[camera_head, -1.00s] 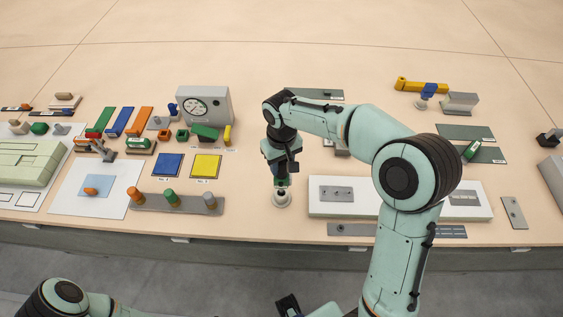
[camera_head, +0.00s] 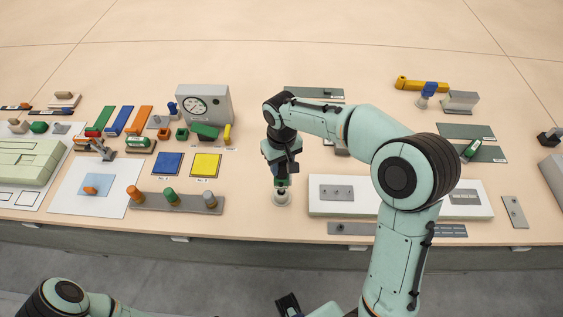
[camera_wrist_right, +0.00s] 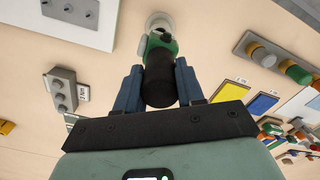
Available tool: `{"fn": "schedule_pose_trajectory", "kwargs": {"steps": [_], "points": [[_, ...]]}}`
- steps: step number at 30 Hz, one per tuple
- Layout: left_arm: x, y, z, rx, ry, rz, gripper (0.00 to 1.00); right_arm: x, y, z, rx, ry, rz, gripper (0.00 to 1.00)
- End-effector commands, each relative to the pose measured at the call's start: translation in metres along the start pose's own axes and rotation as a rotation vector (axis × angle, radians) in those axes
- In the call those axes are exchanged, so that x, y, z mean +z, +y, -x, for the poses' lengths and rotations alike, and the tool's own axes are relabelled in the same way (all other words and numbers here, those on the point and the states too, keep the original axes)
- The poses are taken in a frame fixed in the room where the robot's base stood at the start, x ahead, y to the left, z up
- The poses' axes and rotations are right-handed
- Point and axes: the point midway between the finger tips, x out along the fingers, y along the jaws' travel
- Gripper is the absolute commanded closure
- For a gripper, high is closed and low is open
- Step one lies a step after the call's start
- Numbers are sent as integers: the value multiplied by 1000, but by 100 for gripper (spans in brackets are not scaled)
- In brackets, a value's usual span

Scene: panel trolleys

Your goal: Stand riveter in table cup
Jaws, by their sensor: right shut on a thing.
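The riveter (camera_wrist_right: 160,75) has a dark grip and a green body with a pale nose. My right gripper (camera_wrist_right: 158,90) is shut on its dark grip. In the head view, my right gripper (camera_head: 281,178) hangs above the pale table cup (camera_head: 282,199), and the riveter's green part shows just over the cup. In the right wrist view, the riveter's far end overlaps the round cup (camera_wrist_right: 158,18); how deep it sits is hidden. A dark part at the bottom edge of the head view may be my left gripper (camera_head: 288,304); its jaws cannot be made out.
A white panel (camera_head: 400,207) lies close to the right of the cup. A grey strip with coloured pegs (camera_head: 150,202) lies to the left. A gauge box (camera_head: 212,105) stands behind. Bare tabletop surrounds the cup on the near left.

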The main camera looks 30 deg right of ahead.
Motion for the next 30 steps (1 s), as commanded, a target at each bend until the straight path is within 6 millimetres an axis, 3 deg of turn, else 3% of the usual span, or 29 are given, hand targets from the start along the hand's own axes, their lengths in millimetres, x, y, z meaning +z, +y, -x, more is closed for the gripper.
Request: {"fn": "schedule_pose_trajectory", "kwargs": {"steps": [30], "points": [[3,-7,-16,-2,-7,2,57,0,0,-24,0,3,0,100]]}}
